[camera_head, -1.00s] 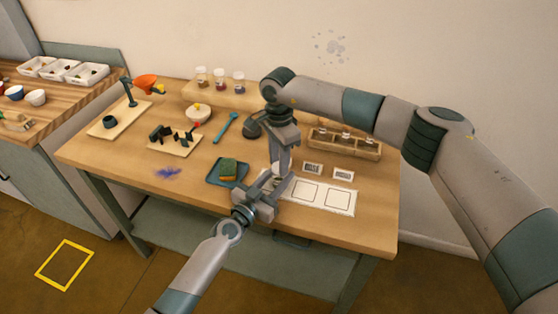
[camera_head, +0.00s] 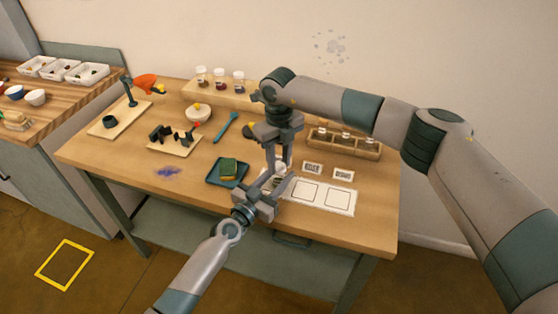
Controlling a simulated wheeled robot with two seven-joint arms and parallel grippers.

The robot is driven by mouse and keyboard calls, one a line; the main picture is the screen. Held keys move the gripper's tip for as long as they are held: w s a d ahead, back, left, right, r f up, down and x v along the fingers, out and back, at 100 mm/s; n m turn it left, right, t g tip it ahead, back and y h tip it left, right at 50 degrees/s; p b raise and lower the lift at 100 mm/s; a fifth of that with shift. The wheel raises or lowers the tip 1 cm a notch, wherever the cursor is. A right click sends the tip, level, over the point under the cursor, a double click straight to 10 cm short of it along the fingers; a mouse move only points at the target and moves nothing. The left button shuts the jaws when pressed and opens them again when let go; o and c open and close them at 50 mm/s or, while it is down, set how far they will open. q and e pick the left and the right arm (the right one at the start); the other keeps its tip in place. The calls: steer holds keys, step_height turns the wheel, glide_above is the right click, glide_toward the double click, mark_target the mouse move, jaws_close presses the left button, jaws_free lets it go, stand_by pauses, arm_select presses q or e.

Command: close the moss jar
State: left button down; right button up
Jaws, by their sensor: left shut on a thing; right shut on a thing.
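My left gripper (camera_head: 277,181) reaches in from below and is shut on a small pale jar (camera_head: 279,185) near the front middle of the table. Its fingers hide most of the jar, so I cannot read its contents. My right gripper (camera_head: 279,168) points straight down just above the left one, over the jar. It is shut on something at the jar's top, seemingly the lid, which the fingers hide. I cannot tell how the lid sits on the jar.
A white card with squares (camera_head: 325,195) lies right of the grippers. A teal tray (camera_head: 214,179) with a sponge (camera_head: 228,168) lies to their left. A wooden rack (camera_head: 366,151) with jars and a shelf with more jars (camera_head: 219,80) stand behind.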

steer(key=m, duration=0.5)
steer(key=shift+m, duration=0.4)
steer(key=o, duration=1.3)
steer(key=shift+c, duration=0.2)
step_height(320, 180, up, 12)
arm_select(q)
steer(key=c, duration=1.1)
jaws_free()
